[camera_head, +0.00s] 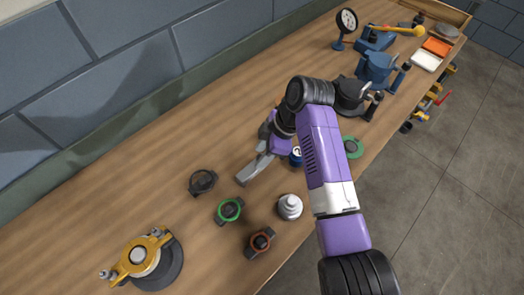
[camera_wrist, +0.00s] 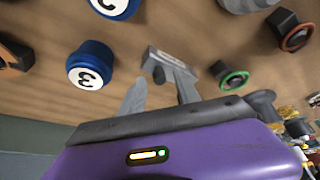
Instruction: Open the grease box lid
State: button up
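My gripper (camera_head: 258,153) reaches down over the wooden bench, near the middle of the head view. In the wrist view its two grey fingers (camera_wrist: 157,88) stand apart, with bench showing between them. A small grey block with a pale marked face (camera_wrist: 170,64) shows at the right fingertip; I cannot tell whether it is part of the finger or a separate thing. No box with a lid can be made out for sure as the grease box. My arm hides part of the bench in the head view.
A blue cap (camera_head: 296,155) sits beside my gripper; blue caps with white marked tops (camera_wrist: 90,66) show in the wrist view. Green-ringed (camera_head: 229,210) and red-ringed (camera_head: 260,242) parts and a silver part (camera_head: 289,206) stand nearby. A yellow clamped casing (camera_head: 138,258) sits lower left.

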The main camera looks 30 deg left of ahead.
jog(key=shift+f, duration=0.1)
grip_shut()
dwell(1.4)
